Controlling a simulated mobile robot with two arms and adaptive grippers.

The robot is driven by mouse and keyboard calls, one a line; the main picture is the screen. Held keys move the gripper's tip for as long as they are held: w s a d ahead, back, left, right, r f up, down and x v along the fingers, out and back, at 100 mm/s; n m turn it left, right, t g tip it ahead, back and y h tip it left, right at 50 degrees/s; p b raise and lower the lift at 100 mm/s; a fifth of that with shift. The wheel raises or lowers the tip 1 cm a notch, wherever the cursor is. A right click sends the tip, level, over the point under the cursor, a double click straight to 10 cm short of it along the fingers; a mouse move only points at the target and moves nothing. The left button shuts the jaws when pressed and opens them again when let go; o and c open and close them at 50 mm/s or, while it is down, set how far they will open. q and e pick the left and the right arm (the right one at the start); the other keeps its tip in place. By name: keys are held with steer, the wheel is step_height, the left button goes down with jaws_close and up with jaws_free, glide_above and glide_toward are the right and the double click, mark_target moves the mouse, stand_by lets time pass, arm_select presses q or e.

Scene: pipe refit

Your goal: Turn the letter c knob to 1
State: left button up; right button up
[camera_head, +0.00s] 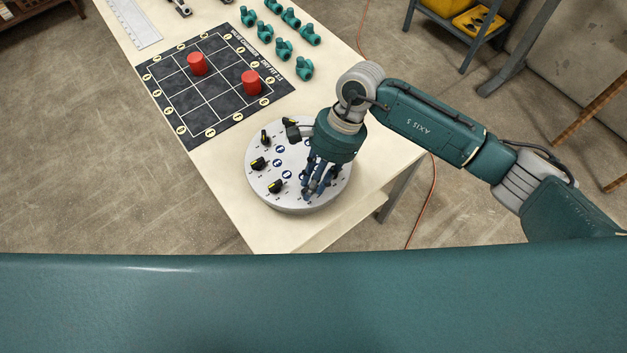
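A round pale grey knob panel (299,200) sits on the near end of the table. Black knobs with yellow marks stand on it: one at its left (258,163), one at its lower left (275,187) and one at its upper left (265,137). Blue round labels lie between them, too small to read, so I cannot tell which knob is c. My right gripper (312,190) points down over the right half of the panel. Its fingers are dark and close to the surface. They hide what is under them, and I cannot tell whether they hold a knob.
A black grid mat (185,111) with two red cylinders (197,64) (251,82) lies beyond the panel. Several teal pipe fittings (283,48) stand at the mat's right. A white ruler (134,22) lies at the far left. A shelf with yellow bins (478,21) stands behind.

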jaws_close()
steer(key=m+b, duration=0.1)
steer(key=m+t+b, duration=0.1)
steer(key=b, duration=0.1)
steer(key=shift+s+f+m, duration=0.15)
steer(key=shift+f+m, duration=0.05)
steer(key=shift+m, duration=0.2)
steer(key=m+b, duration=0.1)
steer(key=m+t+b, duration=0.1)
steer(key=m, duration=0.1)
steer(key=m+t+b, duration=0.1)
steer(key=b, duration=0.1)
steer(key=shift+s+m+y, duration=0.25)
steer(key=shift+m+y, duration=0.05)
steer(key=shift+y, duration=0.1)
steer(key=shift+s+a+m+t+b, duration=0.1)
steer(key=shift+m+t+b, duration=0.3)
steer(key=shift+m+b, duration=0.75)
steer(key=shift+r+m+t+b, duration=0.2)
steer(key=shift+m+t+b, duration=0.2)
steer(key=shift+m+b, duration=0.6)
steer(key=shift+r, duration=0.1)
